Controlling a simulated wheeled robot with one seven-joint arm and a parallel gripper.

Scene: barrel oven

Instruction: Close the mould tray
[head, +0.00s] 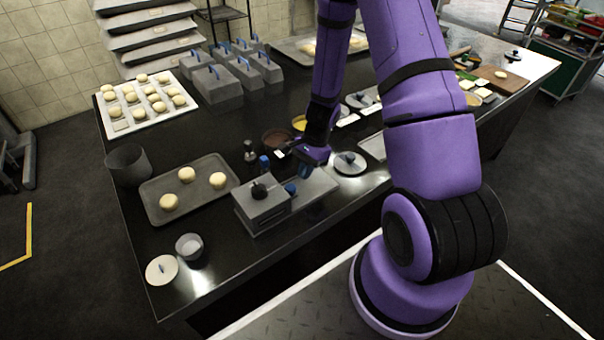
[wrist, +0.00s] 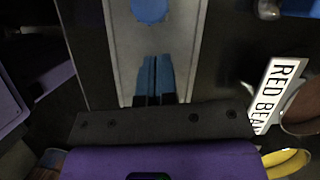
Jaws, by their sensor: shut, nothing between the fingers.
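The mould is a grey metal box (head: 263,207) with a black knob on top, near the front edge of the dark counter. Its flat grey tray (head: 316,188) sticks out to the right, with a blue round knob (head: 290,188) near the box. In the wrist view the tray (wrist: 122,45) runs up the picture, with the blue knob (wrist: 150,9) at the top. My gripper (wrist: 155,78) has its blue fingers together and empty over the tray, apart from the knob. In the head view my gripper (head: 303,168) is above the tray; whether it touches is unclear.
A bowl of brown filling (head: 276,138) and a RED BEAN label (wrist: 276,92) are close behind my gripper. Small bottles (head: 250,151) stand behind the box. A round lid (head: 349,162) lies right of the tray. A dough tray (head: 152,205) lies left.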

